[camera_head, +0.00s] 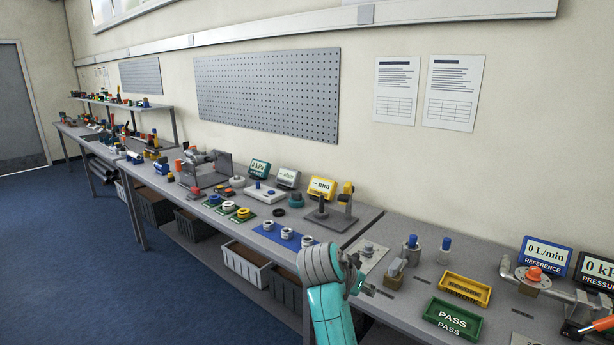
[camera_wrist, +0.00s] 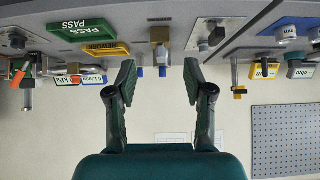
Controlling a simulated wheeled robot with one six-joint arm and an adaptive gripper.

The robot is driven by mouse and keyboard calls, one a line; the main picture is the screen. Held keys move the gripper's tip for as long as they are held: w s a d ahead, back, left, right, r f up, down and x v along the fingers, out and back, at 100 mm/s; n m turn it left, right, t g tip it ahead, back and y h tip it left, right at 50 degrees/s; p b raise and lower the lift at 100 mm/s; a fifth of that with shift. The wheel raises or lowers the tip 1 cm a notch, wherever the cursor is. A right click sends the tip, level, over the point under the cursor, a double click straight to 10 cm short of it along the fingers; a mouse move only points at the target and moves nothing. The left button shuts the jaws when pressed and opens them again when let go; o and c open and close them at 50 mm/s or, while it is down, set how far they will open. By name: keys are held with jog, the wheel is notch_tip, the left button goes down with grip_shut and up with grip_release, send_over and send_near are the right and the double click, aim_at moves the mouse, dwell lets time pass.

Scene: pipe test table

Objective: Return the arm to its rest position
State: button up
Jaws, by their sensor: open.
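My teal arm (camera_head: 330,308) rises from the bottom of the head view in front of the long table. My gripper (camera_head: 362,287) is at its end, partly hidden, over the front part of the table. In the wrist view, which shows the scene upside down, my gripper (camera_wrist: 159,80) has its two dark fingers spread wide. A small brass-coloured block fitting (camera_head: 396,268) stands on the table just right of my gripper; in the wrist view a brass fitting (camera_wrist: 160,35) appears beyond the fingers.
A green PASS tray (camera_head: 452,318) and a yellow tray (camera_head: 464,289) lie to the right. A pipe rig with a red-orange knob (camera_head: 534,273) stands beside the REFERENCE display (camera_head: 545,255). A blue mat (camera_head: 285,236) with several fittings lies to the left. Air above the table is clear.

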jog(key=s+d+f+n+t+y, duration=0.15)
jog(key=s+f, duration=0.25)
jog(key=f, duration=0.5)
jog(key=s+d+f+n+t, duration=0.15)
jog(key=s+f, duration=0.25)
jog(key=f, duration=0.5)
jog(key=s+d+f+n+t+y, duration=0.1)
jog(key=s+f+n, duration=0.1)
jog(key=s+f, duration=0.45)
jog(key=s+d+f+n+y, duration=0.15)
jog(key=s+f, duration=0.25)
jog(key=s, duration=0.6)
jog(key=s+r+n+t+y, duration=0.2)
jog(key=s, duration=1.7)
jog(key=s+r+t, duration=0.2)
jog(key=s+r, duration=1.1)
jog(key=s, duration=0.2)
jog(key=shift+s+d+r, duration=0.2)
jog(key=shift+s+d, duration=0.05)
jog(key=shift+s, duration=0.05)
jog(key=shift+m, duration=0.25)
